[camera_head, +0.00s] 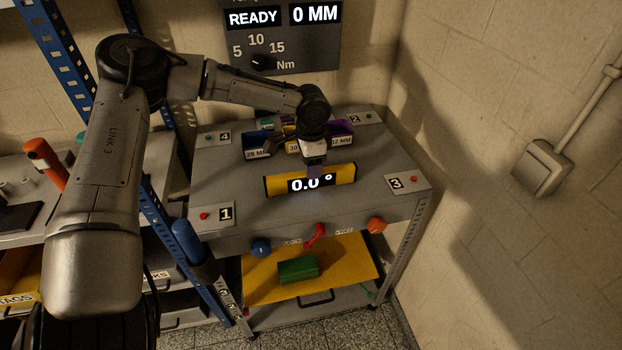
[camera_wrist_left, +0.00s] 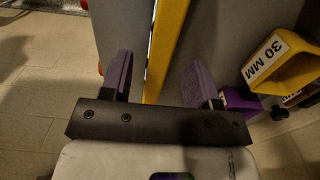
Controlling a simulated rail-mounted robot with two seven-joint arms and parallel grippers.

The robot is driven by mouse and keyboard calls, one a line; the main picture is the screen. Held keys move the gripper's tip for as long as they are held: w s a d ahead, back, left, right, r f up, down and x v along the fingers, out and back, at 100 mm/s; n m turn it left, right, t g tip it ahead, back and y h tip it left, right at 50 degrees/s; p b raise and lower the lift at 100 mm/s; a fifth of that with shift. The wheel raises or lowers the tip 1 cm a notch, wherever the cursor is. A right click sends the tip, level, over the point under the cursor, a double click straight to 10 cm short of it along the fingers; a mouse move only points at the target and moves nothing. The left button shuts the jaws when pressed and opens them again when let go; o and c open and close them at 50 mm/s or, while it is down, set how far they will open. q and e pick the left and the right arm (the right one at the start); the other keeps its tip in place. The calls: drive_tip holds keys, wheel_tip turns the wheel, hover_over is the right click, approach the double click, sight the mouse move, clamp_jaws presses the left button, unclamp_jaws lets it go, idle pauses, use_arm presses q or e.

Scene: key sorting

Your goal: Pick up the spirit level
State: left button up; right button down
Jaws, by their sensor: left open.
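The spirit level (camera_head: 340,178) is a yellow bar with a black display reading 0.0 °. It stands on edge near the front of the grey tabletop. My left gripper (camera_head: 314,171) is over its middle, with its fingers covering part of the bar's top and display. In the left wrist view, the level (camera_wrist_left: 168,42) shows as a yellow strip running up between the two open purple finger pads of my left gripper (camera_wrist_left: 157,66). Gaps show on both sides of the strip, wider on the right. My right gripper is out of view.
Behind the level stand small bins, including a blue one (camera_head: 256,146) and a purple one (camera_head: 341,133); a yellow 30 MM bin (camera_wrist_left: 282,58) is close to the right finger. The grey table (camera_head: 230,178) is clear beside the level. A lower yellow shelf (camera_head: 345,262) holds a green block (camera_head: 298,269).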

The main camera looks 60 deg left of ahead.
use_arm(q)
drive_tip(key=shift+f+p, duration=0.5)
drive_tip(key=shift+f, duration=2)
drive_tip(key=shift+w, duration=0.1)
clamp_jaws()
